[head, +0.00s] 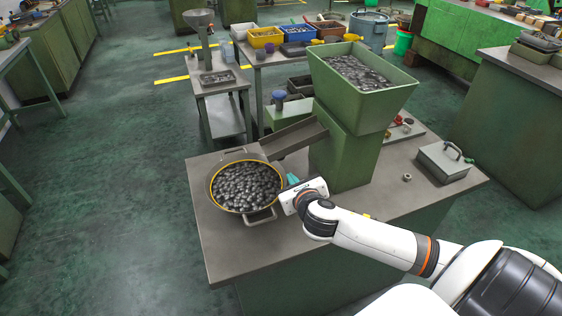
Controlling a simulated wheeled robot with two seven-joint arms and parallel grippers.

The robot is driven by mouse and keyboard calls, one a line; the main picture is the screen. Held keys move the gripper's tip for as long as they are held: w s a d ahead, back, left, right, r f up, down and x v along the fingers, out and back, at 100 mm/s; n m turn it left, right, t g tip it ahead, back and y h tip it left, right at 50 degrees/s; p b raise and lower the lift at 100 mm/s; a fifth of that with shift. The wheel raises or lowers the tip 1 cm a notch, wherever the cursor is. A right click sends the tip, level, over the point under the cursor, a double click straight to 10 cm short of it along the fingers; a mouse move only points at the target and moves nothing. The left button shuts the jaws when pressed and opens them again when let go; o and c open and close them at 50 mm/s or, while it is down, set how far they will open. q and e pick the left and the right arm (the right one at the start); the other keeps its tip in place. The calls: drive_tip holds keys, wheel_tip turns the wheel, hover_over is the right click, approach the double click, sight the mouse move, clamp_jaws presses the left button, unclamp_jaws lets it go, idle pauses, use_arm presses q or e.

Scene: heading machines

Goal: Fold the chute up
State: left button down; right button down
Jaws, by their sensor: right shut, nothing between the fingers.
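The chute (293,139) is a grey-brown metal trough that slopes down to the left from the green machine body (343,152). Its lower end hangs at the far right rim of a round pan (214,198) full of dark grey pieces. A green hopper (388,103), also filled with grey pieces, tops the machine. My right gripper (291,184) is beside the pan's right rim, below the chute and apart from it. Its fingers are small in the picture and partly hidden by the white wrist; it is shut and empty. My left gripper is not in view.
A lidded metal box (444,162) and a small nut (407,177) are on the right of the bench (215,255). A side table (219,90) with a funnel stand is behind the pan. Coloured bins (266,38) stand farther back. Open floor lies to the left.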

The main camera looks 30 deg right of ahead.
drive_tip(key=p+x, duration=0.1)
drive_tip(key=x, duration=0.9)
drive_tip(key=shift+w+f, duration=0.15)
drive_tip(key=shift+w, duration=0.15)
